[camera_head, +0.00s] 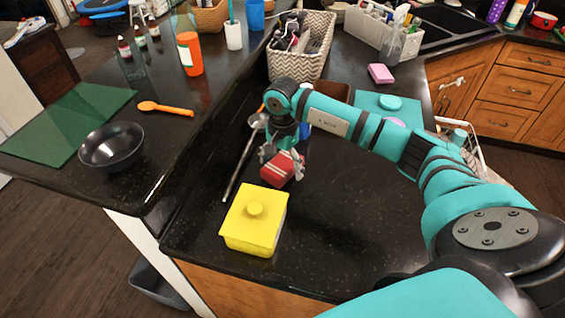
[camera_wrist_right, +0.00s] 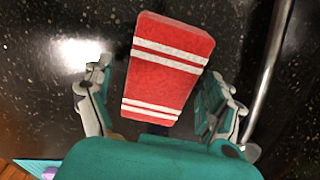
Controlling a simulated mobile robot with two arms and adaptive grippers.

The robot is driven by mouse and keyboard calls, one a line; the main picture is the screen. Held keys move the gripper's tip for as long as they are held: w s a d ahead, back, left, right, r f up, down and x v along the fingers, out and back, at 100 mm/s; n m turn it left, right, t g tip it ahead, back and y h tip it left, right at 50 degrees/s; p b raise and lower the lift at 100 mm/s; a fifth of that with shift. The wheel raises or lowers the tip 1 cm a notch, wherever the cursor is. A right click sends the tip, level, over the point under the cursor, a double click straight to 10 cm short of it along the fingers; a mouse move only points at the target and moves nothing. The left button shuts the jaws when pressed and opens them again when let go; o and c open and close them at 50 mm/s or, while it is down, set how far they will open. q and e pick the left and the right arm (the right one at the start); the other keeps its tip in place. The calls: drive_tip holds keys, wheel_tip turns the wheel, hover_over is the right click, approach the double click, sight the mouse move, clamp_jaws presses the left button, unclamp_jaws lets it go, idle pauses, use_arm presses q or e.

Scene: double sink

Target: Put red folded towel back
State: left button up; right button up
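The red folded towel (camera_head: 281,169) with white stripes lies at the dark counter, just behind the yellow lidded box, below my right gripper (camera_head: 283,154). In the right wrist view the towel (camera_wrist_right: 165,68) extends out ahead from between the fingers of my right gripper (camera_wrist_right: 155,110). The fingers are spread, with a visible gap on the left side and a narrower one on the right. My left gripper is not in view.
The yellow box (camera_head: 254,219) stands in front of the towel. A metal ladle (camera_head: 241,160) lies left of it. A patterned basket (camera_head: 301,46) stands behind. A black bowl (camera_head: 111,146) and orange spoon (camera_head: 165,109) are on the raised counter. Counter front right is clear.

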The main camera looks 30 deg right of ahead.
sight(282, 162)
drive_tip(key=shift+r, duration=0.2)
wheel_tip(282, 162, up, 12)
drive_tip(key=b, duration=0.3)
drive_tip(key=shift+f, duration=0.1)
